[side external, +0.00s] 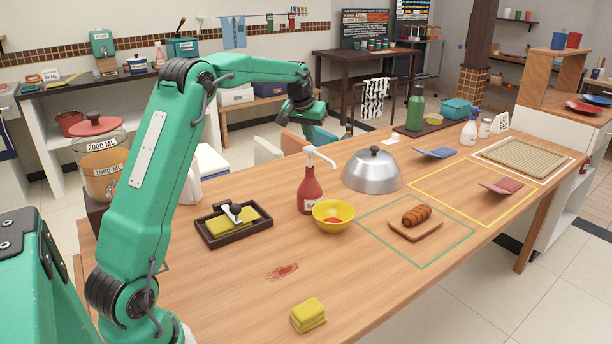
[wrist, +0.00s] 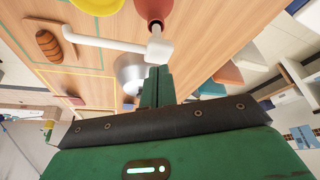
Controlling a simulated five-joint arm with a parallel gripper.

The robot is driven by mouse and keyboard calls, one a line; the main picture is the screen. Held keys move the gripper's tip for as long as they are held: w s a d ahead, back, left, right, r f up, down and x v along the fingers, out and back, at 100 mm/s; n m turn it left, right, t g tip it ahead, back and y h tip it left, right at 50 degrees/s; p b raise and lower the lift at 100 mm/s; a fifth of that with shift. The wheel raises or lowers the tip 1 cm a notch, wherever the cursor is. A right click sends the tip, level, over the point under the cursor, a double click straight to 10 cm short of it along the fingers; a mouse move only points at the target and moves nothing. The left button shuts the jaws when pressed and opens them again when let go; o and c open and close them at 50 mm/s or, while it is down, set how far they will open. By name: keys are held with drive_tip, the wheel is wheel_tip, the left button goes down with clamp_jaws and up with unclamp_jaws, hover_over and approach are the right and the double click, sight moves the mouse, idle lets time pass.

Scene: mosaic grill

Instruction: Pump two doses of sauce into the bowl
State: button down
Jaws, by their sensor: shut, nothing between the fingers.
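The red sauce bottle (side external: 311,193) stands upright on the table, with a white pump head (side external: 318,157) and long spout on top. The yellow bowl (side external: 333,216) stands just right of the bottle; a small red patch shows on it. The wrist view shows the pump head (wrist: 158,49) just beyond my fingertips, part of the red bottle (wrist: 153,9) and the bowl's edge (wrist: 97,5). My gripper (wrist: 157,72) is shut and empty. In the side view my gripper (side external: 306,116) hangs above the pump head; I cannot tell the exact gap.
A steel dome (side external: 372,172) stands behind the bowl. A bread roll (side external: 416,215) lies on a board to the right. A dark tray (side external: 209,234) with a yellow sponge is at left. A red smear (side external: 282,271) and yellow cloth (side external: 308,316) lie at the front.

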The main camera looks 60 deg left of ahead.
sight(310, 148)
drive_tip(key=shift+f, duration=0.3)
idle(0.4)
drive_tip(key=shift+f, duration=1.75)
drive_tip(key=shift+r, duration=2.05)
drive_tip(key=shift+r, duration=0.1)
wheel_tip(310, 148, up, 6)
drive_tip(key=shift+f, duration=0.1)
drive_tip(key=shift+d, duration=0.1)
